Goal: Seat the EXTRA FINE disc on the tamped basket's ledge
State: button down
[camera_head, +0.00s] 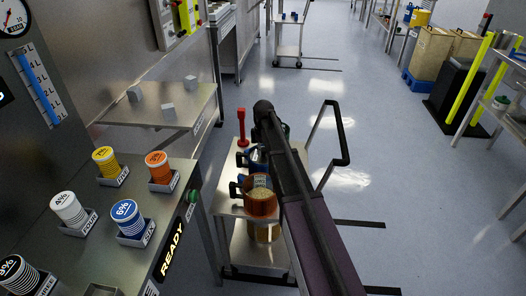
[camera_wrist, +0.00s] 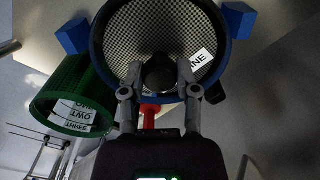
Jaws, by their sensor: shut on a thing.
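In the wrist view my gripper (camera_wrist: 159,78) is shut on the black knob of a round mesh disc (camera_wrist: 145,30). The disc has a white label (camera_wrist: 200,58) on which only "INE" is readable. A blue rim with blue blocks (camera_wrist: 238,20) surrounds the mesh; I cannot tell whether it belongs to the disc or to something behind. A green basket (camera_wrist: 68,88) with "TWO" and "THREE" labels is at the left, apart from my fingers. In the head view an orange-brown basket (camera_head: 263,206) with tan contents stands on a cart. My arm hides the gripper and disc there.
The steel cart (camera_head: 240,247) also carries a red upright tool (camera_head: 242,128) and a blue item (camera_head: 255,155), partly hidden. A counter (camera_head: 165,205) at left holds several labelled cups. A steel side table (camera_head: 160,113) has grey blocks. Floor (camera_head: 390,190) to the right is clear.

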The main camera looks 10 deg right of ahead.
aim_at(263, 149)
jog(key=shift+f, duration=0.15)
jog(key=shift+c, duration=1.8)
grip_release()
notch_tip(263, 149, up, 12)
jog(key=p, duration=1.2)
jog(key=s+m, duration=0.4)
jog(key=s, duration=2.5)
jog(key=shift+a+m, duration=0.15)
jog(key=shift+m, duration=0.25)
